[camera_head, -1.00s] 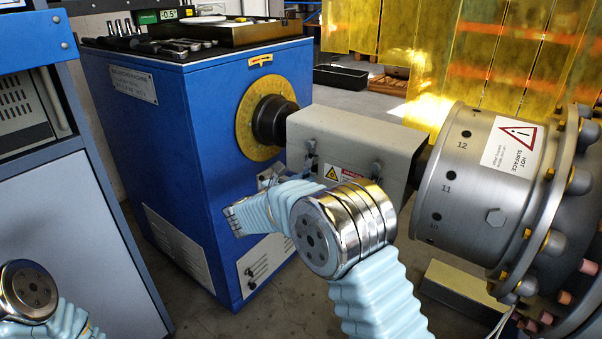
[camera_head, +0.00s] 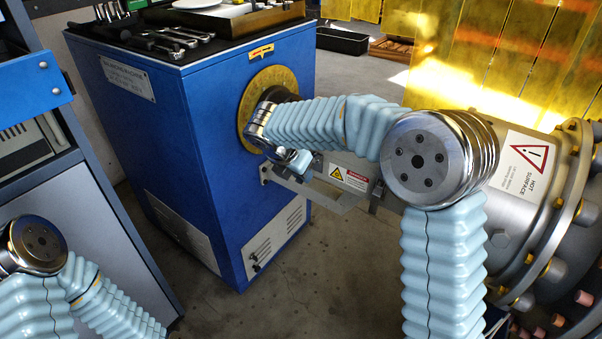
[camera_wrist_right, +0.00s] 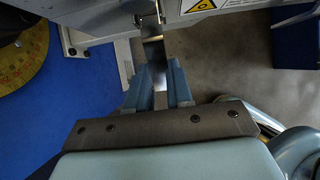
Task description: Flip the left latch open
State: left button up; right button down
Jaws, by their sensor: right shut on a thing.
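The grey guard housing (camera_head: 345,163) lies between the blue machine and the large steel drum, mostly covered by my right arm. The left latch (camera_wrist_right: 153,50) is a dark metal piece at the edge of the housing, in the right wrist view. My right gripper (camera_wrist_right: 157,70) is shut on it, with one light-blue finger on each side. In the head view the wrist and arm largely hide the left latch and fingers. The right latch (camera_head: 377,194) hangs on the housing's front face, clear of the gripper. My left gripper is not in view; only its arm shows at lower left.
The blue balancing machine (camera_head: 190,150) stands at left, with tools (camera_head: 170,40) on top. A yellow disc (camera_head: 270,85) and a grey bracket (camera_head: 325,195) are close to my right wrist. The steel drum (camera_head: 520,230) stands at right. Floor below the housing is open.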

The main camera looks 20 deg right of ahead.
jog(key=shift+w+d+r+g+y, duration=0.1)
jog(key=shift+r+g+y, duration=0.5)
jog(key=shift+y, duration=0.2)
jog(key=shift+d+r+g+y, duration=0.1)
jog(key=shift+r+g+y, duration=0.45)
jog(key=shift+y, duration=0.25)
jog(key=c, duration=1)
grip_release()
notch_tip(320, 180, up, 14)
jog(key=s+a, duration=0.1)
jog(key=shift+s+a+f, duration=0.15)
jog(key=shift+a+f, duration=0.1)
jog(key=shift+a, duration=0.15)
